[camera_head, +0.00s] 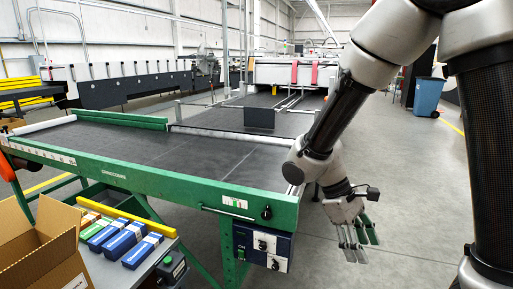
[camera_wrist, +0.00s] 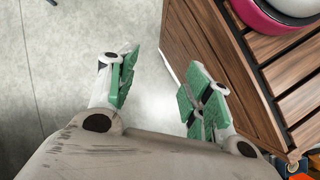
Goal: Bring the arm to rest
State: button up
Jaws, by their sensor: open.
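My gripper (camera_head: 359,240) hangs at the end of my bent arm, to the right of the green-framed conveyor table (camera_head: 170,181), with its fingers pointing down over the grey floor. In the wrist view my gripper (camera_wrist: 165,85) shows two fingers with green pads, spread wide apart. Nothing is between them. The fingertips are apart from the table.
An open cardboard box (camera_head: 45,250) and several small cartons (camera_head: 142,250) are at the lower left. A control box (camera_head: 262,247) hangs from the table. A blue bin (camera_head: 427,96) stands back right. A wood-slatted surface (camera_wrist: 225,75) lies close beside the fingers.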

jog(key=s+d+r+m+t+y, duration=0.2)
jog(key=s+d+r+m+t, duration=0.1)
jog(key=r, duration=0.5)
jog(key=s+d+r+m+t+y, duration=0.3)
jog(key=s+d+r+m+t, duration=0.1)
jog(key=d+r, duration=0.4)
jog(key=shift+d+r+m+t, duration=0.3)
jog(key=shift+r+m+t, duration=0.1)
jog(key=shift+r+m, duration=0.35)
jog(key=shift+f, duration=0.1)
